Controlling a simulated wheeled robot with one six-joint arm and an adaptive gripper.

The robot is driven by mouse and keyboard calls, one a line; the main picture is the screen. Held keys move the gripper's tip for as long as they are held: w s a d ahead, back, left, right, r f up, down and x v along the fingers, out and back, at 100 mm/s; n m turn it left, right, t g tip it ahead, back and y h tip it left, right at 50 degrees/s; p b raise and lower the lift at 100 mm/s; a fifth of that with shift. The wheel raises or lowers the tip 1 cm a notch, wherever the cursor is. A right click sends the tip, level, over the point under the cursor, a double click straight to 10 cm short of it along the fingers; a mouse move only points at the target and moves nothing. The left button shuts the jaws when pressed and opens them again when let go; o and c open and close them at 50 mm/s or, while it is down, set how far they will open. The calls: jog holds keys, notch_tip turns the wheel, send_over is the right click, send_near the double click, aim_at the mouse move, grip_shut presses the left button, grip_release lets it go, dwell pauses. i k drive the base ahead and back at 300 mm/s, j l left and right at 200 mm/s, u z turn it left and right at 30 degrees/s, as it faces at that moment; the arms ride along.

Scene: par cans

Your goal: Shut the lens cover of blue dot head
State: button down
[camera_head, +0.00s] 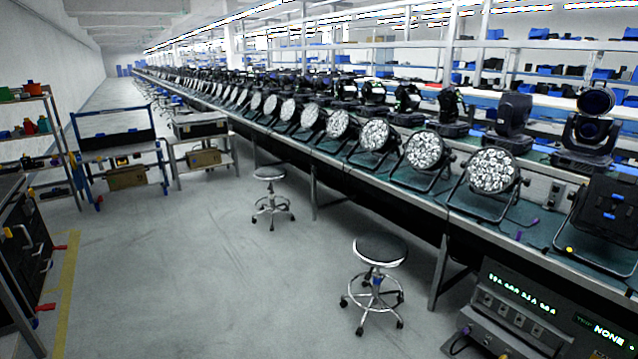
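A long bench (395,196) carries a row of par can heads with round, many-lensed white faces. The nearest such head (492,170) is at the right, with another head (424,150) beside it. At the far right edge stands a black, square-faced head (608,212) with small blue marks; its lenses do not show, and the frame cuts it off. A small yellow dot (569,249) shows at its lower left. I cannot tell for sure which head has the blue dot, or pick out an open lens cover. My gripper is not in view.
Two round stools, one near (381,250) and one farther (269,174), stand before the bench. The middle floor is clear.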

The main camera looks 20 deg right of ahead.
aim_at(593, 101)
jog(key=i+l+z, duration=0.15)
jog(key=i+z, duration=0.2)
jog(key=i, duration=0.6)
jog(key=i+j+z, duration=0.15)
jog(key=i+z, duration=0.2)
jog(key=i, duration=0.6)
jog(key=i+z, duration=0.45)
jog(key=i+j+z, duration=0.2)
jog(key=i+z, duration=0.2)
jog(key=i+j+z, duration=0.25)
jog(key=z, duration=0.2)
jog(key=i+j+z, duration=0.4)
jog(key=k+j, duration=0.05)
